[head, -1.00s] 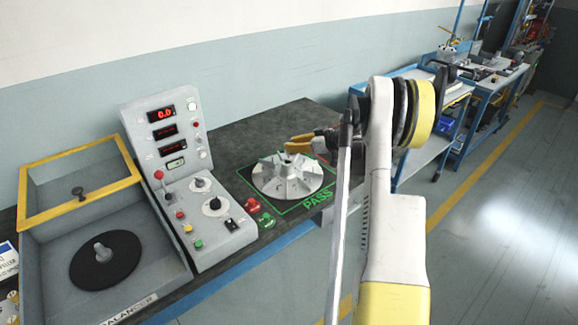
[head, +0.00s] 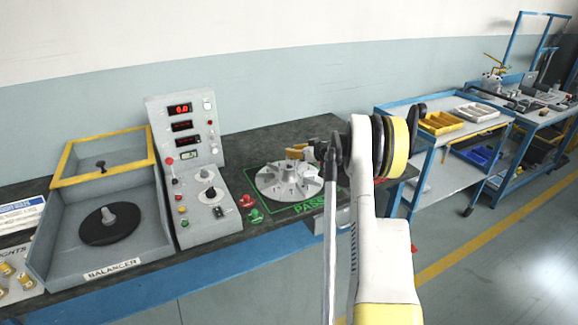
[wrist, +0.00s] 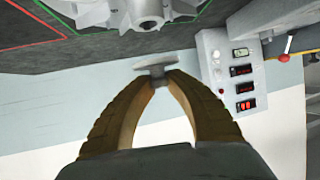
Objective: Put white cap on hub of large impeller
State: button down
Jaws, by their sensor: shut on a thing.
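The large grey-white impeller (head: 275,187) lies flat on the dark bench top inside a green outline, its hub raised in the middle. Part of it and its hub show at the top of the wrist view (wrist: 122,12). My gripper (head: 292,153) has tan fingers at the far side of the impeller, near its hub in the picture. In the wrist view my gripper (wrist: 160,78) is shut on the pale cap (wrist: 155,67), a flat disc held at the fingertips. The cap is apart from the hub there. I cannot make out the cap in the head view.
The balancer (head: 60,225) with its yellow-framed lid and the control panel (head: 190,165) stand left of the impeller. A blue cart (head: 440,150) with trays stands at the right, with open floor in front.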

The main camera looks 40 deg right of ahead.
jog(key=x, duration=0.3)
jog(key=shift+d+f+b, duration=0.1)
jog(key=shift+f+b, duration=0.2)
jog(key=shift+s+f+b, duration=0.15)
jog(key=shift+f+b, duration=0.7)
jog(key=shift+f, duration=1)
jog(key=shift+f, duration=0.2)
jog(key=c, duration=1.4)
grip_release()
jog(key=shift+o, duration=0.2)
jog(key=shift+r, duration=0.1)
